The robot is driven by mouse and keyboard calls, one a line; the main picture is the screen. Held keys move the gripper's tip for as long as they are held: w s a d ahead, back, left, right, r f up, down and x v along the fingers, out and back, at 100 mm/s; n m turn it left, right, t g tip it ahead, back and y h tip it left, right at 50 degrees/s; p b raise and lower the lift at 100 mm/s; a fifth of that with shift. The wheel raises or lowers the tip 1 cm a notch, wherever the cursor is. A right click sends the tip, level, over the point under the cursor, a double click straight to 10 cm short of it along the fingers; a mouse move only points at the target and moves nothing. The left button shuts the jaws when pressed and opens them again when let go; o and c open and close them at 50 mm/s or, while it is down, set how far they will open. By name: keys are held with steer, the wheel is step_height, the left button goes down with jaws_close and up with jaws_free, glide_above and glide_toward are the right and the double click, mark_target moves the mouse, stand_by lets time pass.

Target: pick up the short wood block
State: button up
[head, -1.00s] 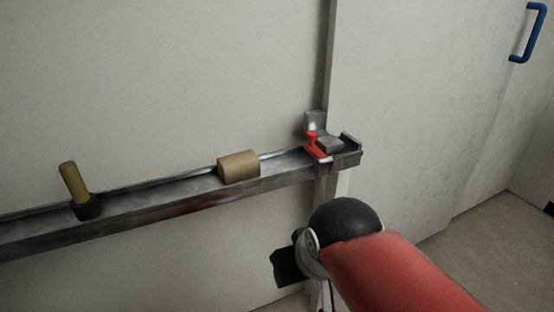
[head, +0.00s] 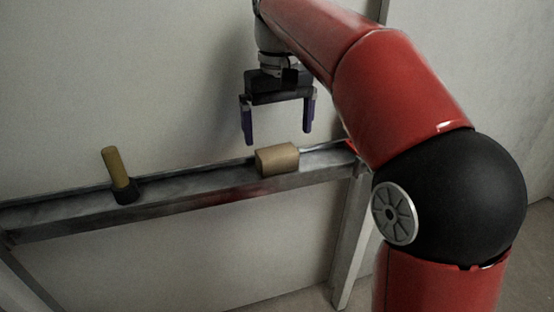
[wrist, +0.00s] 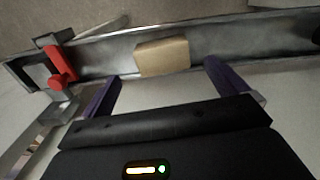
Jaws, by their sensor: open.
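The short wood block (head: 277,158) is a tan block lying on a narrow grey metal rail. My gripper (head: 279,138) is above it in the head view, with its two purple fingers pointing down and spread apart. In the wrist view the block (wrist: 162,57) lies beyond the fingertips, between their lines, and the fingers (wrist: 163,70) do not touch it. My gripper is open and empty.
A tool with an upright wooden handle and dark base (head: 118,176) stands on the rail (head: 200,180) to the left. A red clamp part (wrist: 58,67) is at the rail's other end. A pale wall stands close behind the rail.

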mark_target(277, 150)
steer(key=f+b, duration=0.1)
steer(key=f, duration=0.5)
steer(key=shift+a+f, duration=0.2)
steer(key=c, duration=1.1)
